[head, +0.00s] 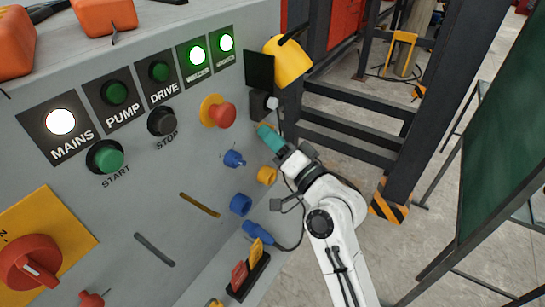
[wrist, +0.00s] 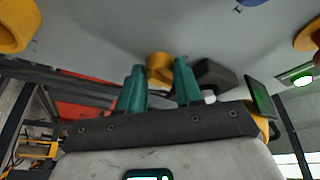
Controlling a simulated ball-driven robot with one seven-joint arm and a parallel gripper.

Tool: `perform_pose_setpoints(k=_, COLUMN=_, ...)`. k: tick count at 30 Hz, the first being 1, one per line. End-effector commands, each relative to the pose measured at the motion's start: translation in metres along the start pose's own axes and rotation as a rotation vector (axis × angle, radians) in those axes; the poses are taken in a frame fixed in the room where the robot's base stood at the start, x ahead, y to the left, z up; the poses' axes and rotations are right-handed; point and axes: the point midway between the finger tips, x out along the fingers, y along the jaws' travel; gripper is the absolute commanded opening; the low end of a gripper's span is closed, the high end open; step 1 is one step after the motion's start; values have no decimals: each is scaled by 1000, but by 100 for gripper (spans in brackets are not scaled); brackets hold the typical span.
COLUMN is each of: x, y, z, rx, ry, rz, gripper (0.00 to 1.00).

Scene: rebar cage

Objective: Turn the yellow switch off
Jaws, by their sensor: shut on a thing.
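The yellow switch (wrist: 159,62) shows in the wrist view as a small yellow knob on the grey panel, between my two teal fingers. My gripper (wrist: 160,84) is shut on it, with a finger on either side. In the head view my gripper (head: 270,136) is at the right edge of the panel, and its fingers hide most of the switch. The switch's exact turn angle cannot be told.
The grey control panel (head: 185,165) carries a red emergency button (head: 222,115), blue sockets and a red rotary switch (head: 32,262). The mains lamp (head: 60,121) and two green lamps at upper right are lit. A dark box (head: 262,103) is close above my gripper.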

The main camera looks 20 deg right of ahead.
Motion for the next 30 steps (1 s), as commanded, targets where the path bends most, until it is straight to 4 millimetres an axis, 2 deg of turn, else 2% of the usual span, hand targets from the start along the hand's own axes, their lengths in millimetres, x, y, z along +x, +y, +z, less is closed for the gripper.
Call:
perform_pose_setpoints(k=1, x=-3, y=10, z=7, rx=-29, ry=2, rz=-10, gripper=4)
perform_pose_setpoints(k=30, x=-1, y=17, z=4, rx=-626, ry=38, rz=-248, gripper=4)
